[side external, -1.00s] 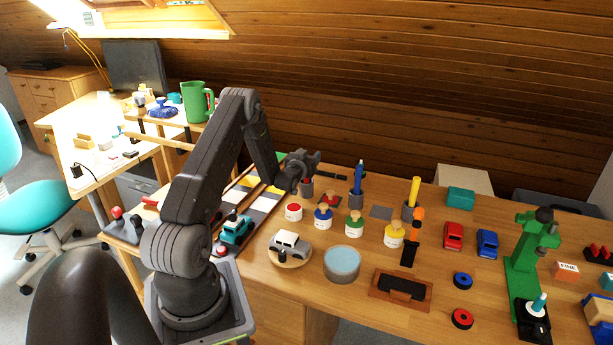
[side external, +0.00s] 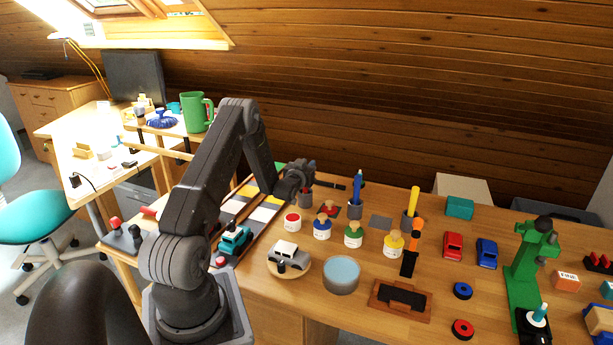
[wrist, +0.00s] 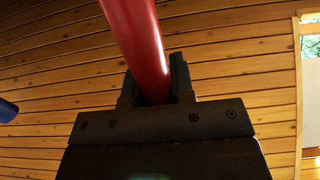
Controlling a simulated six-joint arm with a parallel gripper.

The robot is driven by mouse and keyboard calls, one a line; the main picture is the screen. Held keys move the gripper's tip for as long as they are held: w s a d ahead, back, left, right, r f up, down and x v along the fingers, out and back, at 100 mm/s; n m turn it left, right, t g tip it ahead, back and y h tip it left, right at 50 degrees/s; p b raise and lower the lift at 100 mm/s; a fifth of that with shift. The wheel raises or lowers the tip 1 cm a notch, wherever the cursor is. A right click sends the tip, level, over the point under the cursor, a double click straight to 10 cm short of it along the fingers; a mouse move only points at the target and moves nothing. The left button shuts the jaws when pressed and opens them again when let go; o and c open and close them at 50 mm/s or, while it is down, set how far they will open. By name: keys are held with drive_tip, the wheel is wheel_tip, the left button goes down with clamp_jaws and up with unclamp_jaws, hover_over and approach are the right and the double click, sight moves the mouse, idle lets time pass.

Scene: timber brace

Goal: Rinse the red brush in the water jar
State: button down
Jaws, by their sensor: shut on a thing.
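The red brush shows in the wrist view as a red handle (wrist: 143,45) standing between my jaws. My gripper (wrist: 155,88) is shut on that handle. In the side view my gripper (side external: 306,172) is at the back of the bench, just above a dark brush cup (side external: 306,198). The brush is mostly hidden there, and I cannot tell whether its lower end is still inside the cup. The water jar (side external: 341,288) is a round grey pot with pale blue water, nearer the front of the bench and right of my gripper.
A blue brush (side external: 357,185) and a yellow one (side external: 413,199) stand in cups to the right. Several paint jars, including a red one (side external: 292,221) and a blue one (side external: 322,230), lie between my gripper and the water jar. A toy car (side external: 289,255) is left of the jar.

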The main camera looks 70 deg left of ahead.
wheel_tip(320, 180, up, 9)
drive_tip(key=w+d+m+t+h, duration=0.1)
drive_tip(key=w+d+m+h, duration=0.15)
drive_tip(key=d, duration=0.75)
drive_tip(key=w+d+m+t+h, duration=0.1)
drive_tip(key=w+d+m+h, duration=0.2)
drive_tip(key=d, duration=0.7)
drive_tip(key=s+d+f+m+h, duration=0.1)
drive_tip(key=s+d+m+h, duration=0.2)
drive_tip(key=d, duration=0.6)
drive_tip(key=s+d+m+h, duration=0.2)
drive_tip(key=s+d+h, duration=0.15)
drive_tip(key=d, duration=0.65)
drive_tip(key=shift+n+g+h, duration=0.3)
drive_tip(key=shift+n, duration=0.05)
drive_tip(key=shift+w+a+f, duration=0.15)
drive_tip(key=shift+w+f, duration=0.05)
drive_tip(key=shift+f, duration=1.2)
drive_tip(key=shift+w+a+f, duration=0.15)
drive_tip(key=shift+f, duration=1.9)
wheel_tip(320, 180, up, 7)
